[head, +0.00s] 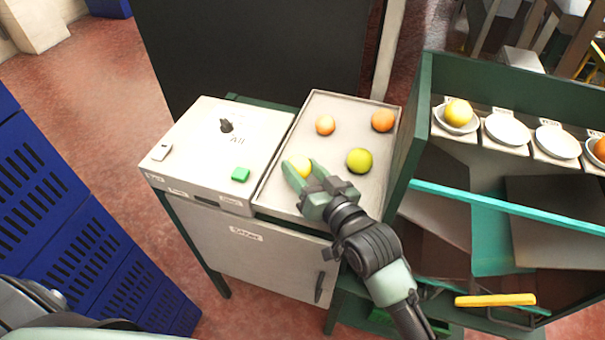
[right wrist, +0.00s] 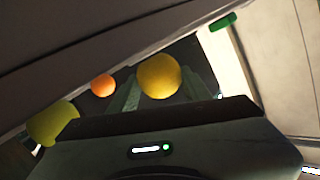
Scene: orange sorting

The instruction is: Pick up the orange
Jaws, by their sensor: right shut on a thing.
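My right gripper (head: 302,172) reaches over the left front part of a metal tray (head: 347,105). It is shut on a yellow fruit (head: 300,162), which shows partly between its green fingers. The same yellow fruit shows in the right wrist view (right wrist: 159,76). I cannot tell whether it still touches the tray. A small orange fruit (head: 325,125), a larger orange fruit (head: 382,120) and a yellow-green fruit (head: 360,160) lie apart on the tray. The yellow-green fruit (right wrist: 52,122) and an orange one (right wrist: 103,85) also show in the right wrist view. My left gripper is out of view.
A white panel box (head: 200,150) with a black knob and a green button (head: 240,174) stands left of the tray. At right, a green rack (head: 425,115) holds white dishes (head: 507,129); one holds a yellow fruit (head: 458,113). Blue crates (head: 65,225) stand at left.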

